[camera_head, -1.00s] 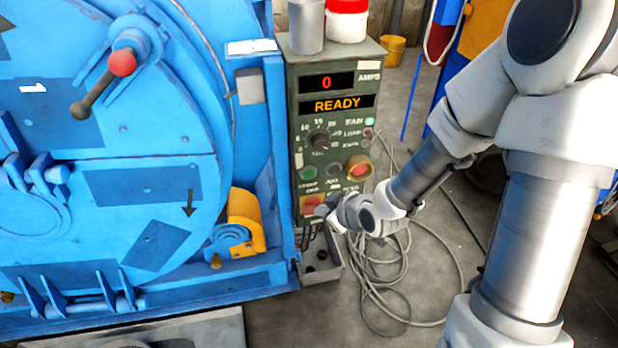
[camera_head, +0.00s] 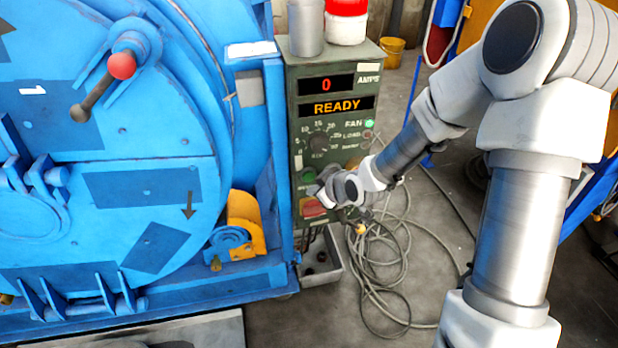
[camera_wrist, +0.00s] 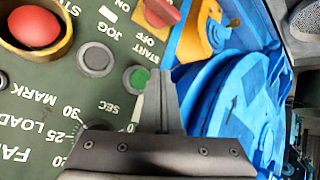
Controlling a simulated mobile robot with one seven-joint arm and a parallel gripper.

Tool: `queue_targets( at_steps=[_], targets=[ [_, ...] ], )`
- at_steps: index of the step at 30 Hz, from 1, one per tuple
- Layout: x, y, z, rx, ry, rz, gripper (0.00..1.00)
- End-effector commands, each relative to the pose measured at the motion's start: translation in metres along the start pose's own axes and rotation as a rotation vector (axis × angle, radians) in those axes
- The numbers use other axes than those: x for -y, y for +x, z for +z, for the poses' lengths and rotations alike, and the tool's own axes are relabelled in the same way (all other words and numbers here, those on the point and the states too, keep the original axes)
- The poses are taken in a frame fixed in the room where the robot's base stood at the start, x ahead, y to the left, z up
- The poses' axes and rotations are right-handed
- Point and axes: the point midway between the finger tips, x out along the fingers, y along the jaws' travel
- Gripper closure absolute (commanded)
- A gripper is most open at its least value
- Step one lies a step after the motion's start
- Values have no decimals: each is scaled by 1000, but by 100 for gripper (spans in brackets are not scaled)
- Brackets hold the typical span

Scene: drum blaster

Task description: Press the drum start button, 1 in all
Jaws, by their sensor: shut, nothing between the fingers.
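The green start button (camera_head: 309,174) sits at the lower left of the grey-green control panel (camera_head: 297,112). It also shows in the wrist view (camera_wrist: 136,77), just left of my fingertips. My gripper (camera_head: 315,189) is shut and empty, in front of the lower panel and close to the start button. In the wrist view my gripper (camera_wrist: 159,76) overlaps the button's right edge. I cannot tell whether it touches. The display (camera_head: 337,106) reads READY, and the amps display (camera_head: 326,82) reads 0.
A grey jog button (camera_wrist: 96,58), a red stop button (camera_wrist: 35,27) in a yellow ring and a red on/off switch (camera_wrist: 161,12) surround the start button. The blue drum machine (camera_head: 150,187) stands left. Cables (camera_head: 392,268) lie on the floor.

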Motion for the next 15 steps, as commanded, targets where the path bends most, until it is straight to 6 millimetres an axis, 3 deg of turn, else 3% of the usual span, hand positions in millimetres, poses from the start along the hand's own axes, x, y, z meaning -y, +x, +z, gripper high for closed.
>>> queue_targets(
  at_steps=[6,15],
  targets=[
    [-8,11,-7,0,1,0,100],
    [-9,12,-9,1,1,0,100]
  ],
)
